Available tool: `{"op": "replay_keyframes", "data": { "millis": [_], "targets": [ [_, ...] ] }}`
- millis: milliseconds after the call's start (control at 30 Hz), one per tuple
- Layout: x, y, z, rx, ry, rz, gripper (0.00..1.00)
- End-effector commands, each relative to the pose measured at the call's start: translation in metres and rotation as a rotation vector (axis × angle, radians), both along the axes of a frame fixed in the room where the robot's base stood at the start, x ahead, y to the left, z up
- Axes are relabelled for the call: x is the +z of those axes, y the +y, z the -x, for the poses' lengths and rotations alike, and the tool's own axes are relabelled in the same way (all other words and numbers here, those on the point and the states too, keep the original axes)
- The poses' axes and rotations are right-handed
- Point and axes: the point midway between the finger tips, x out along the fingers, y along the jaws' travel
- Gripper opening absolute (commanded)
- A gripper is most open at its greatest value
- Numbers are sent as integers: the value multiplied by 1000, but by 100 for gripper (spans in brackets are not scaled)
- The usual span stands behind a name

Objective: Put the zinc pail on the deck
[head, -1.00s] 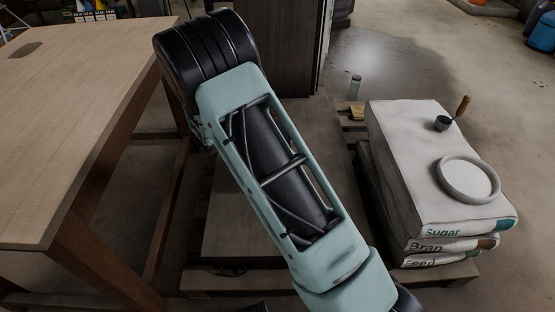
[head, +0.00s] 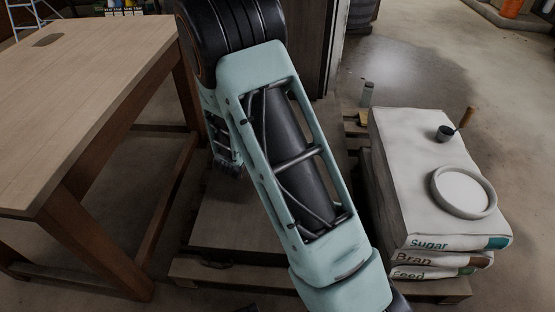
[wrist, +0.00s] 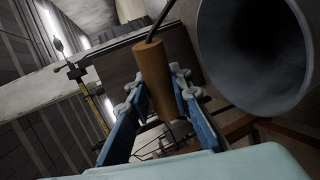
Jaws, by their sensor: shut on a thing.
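The zinc pail (wrist: 255,55) shows in the wrist view at the upper right, its dark round mouth facing the camera. Its wire handle carries a brown wooden grip (wrist: 153,70). My gripper (wrist: 158,88) is shut on that grip, one blue finger on each side. In the head view my arm hides the pail and most of the gripper. A low wooden platform (head: 235,225), perhaps the deck, lies on the floor below and behind my arm; I cannot tell for sure.
A wooden table (head: 95,70) stands at the left. At the right is a stack of white sacks (head: 405,150) with a round white dish (head: 463,192) and a small dark scoop (head: 445,132) on top. Open floor (head: 430,60) lies behind them.

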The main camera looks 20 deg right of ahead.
Motion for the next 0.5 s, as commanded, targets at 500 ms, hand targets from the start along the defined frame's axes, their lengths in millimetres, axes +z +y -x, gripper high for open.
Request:
{"op": "replay_keyframes", "data": {
  "millis": [500],
  "targets": [
    [-26, -25, -47, 3, -5, 3, 0]
  ]
}}
